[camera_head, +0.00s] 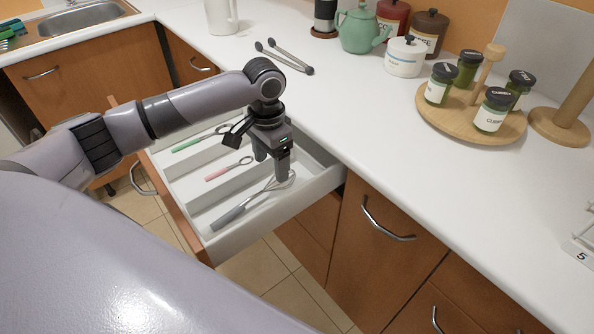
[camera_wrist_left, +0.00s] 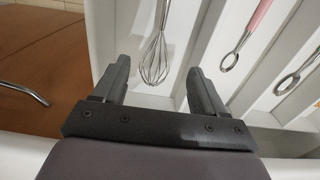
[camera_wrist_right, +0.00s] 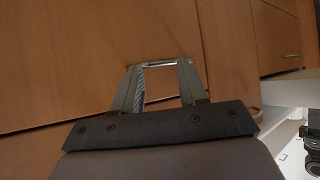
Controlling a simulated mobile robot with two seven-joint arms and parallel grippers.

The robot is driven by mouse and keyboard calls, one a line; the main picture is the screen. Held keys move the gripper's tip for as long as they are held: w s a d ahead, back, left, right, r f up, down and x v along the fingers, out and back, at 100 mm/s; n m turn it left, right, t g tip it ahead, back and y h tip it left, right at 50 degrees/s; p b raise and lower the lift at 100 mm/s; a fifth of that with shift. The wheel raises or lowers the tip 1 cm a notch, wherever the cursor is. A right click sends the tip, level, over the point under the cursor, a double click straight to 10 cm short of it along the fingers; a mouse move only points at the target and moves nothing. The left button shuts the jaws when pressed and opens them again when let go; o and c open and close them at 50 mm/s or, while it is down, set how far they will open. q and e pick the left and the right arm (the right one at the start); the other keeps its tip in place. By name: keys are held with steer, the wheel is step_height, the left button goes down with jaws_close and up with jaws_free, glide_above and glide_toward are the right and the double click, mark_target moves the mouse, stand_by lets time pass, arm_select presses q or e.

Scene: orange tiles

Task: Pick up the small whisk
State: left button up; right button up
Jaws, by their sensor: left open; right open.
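The small whisk (camera_head: 230,216) lies in the open drawer, in the compartment nearest the right side wall. It has a grey handle and a wire head, which shows in the left wrist view (camera_wrist_left: 156,60). My left gripper (camera_head: 271,168) is open and points down over the wire head, partly covering it in the head view. In the left wrist view the wire head lies between and beyond the open fingers (camera_wrist_left: 158,78); nothing is gripped. My right gripper (camera_wrist_right: 159,72) is open, facing wooden fronts, with a metal handle (camera_wrist_right: 160,64) at its fingertips; whether they touch is unclear.
The drawer (camera_head: 235,240) has dividers; a pink-handled tool (camera_head: 219,174) and a green-handled tool (camera_head: 192,144) lie in other compartments. Tongs (camera_head: 284,56), a teapot (camera_head: 358,32) and a wooden spice stand (camera_head: 450,118) are on the white counter.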

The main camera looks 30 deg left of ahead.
mark_target(258, 194)
arm_select(q)
steer(key=shift+w+d, duration=0.1)
steer(key=shift+w, duration=0.15)
steer(key=shift+f, duration=0.25)
steer(key=f, duration=0.6)
steer(key=shift+d+f, duration=0.2)
steer(key=shift+f, duration=0.1)
steer(key=c, duration=0.8)
